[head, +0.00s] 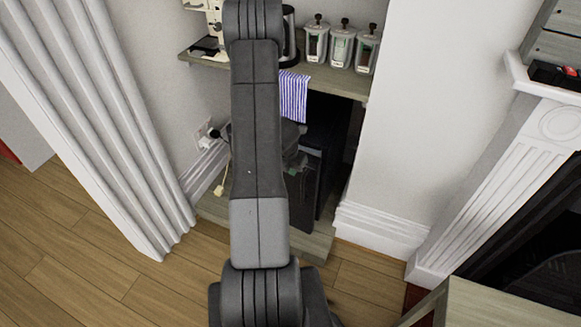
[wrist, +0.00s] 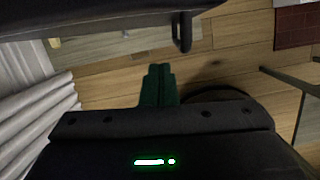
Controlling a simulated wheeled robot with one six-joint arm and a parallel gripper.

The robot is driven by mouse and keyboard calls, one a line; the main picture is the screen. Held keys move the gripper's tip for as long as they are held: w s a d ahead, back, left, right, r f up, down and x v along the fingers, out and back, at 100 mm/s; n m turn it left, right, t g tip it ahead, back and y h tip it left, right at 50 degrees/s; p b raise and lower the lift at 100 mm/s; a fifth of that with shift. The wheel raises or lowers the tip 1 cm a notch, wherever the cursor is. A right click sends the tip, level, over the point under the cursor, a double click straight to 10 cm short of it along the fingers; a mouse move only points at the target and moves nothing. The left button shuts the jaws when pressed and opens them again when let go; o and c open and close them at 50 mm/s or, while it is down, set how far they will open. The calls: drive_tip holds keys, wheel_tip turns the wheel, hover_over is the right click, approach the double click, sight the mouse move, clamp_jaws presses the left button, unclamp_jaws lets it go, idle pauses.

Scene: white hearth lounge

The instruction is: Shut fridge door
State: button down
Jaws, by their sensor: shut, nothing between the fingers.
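The small dark fridge (head: 325,150) stands on a low wooden board beneath the shelf in the alcove. A dark grey upright panel (head: 303,190), which looks like its door, shows right of my arm with a black gap beside it. My arm covers much of the fridge front, so I cannot tell how far the door stands open. In the wrist view my gripper (wrist: 158,82) is shut and empty, with its fingertips over the wooden floor. A dark panel edge (wrist: 110,22) with a hook-like part (wrist: 183,32) runs across the top, apart from the fingertips.
A shelf (head: 340,86) above holds several canisters (head: 341,46) and a striped cloth (head: 294,96). A white curtain (head: 95,110) hangs left, and a white fireplace surround (head: 500,170) stands right. A wooden-topped table (head: 490,305) is at lower right. Floor (head: 60,230) is clear at left.

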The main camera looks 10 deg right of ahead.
drive_tip(key=shift+w+d+f+p, duration=0.5)
drive_tip(key=shift+w+d+p, duration=0.3)
drive_tip(key=shift+w, duration=0.1)
drive_tip(key=shift+w+d+f+p, duration=0.45)
drive_tip(key=shift+w+d+p, duration=0.2)
drive_tip(key=shift+w+p, duration=0.2)
drive_tip(key=shift+d+r, duration=0.1)
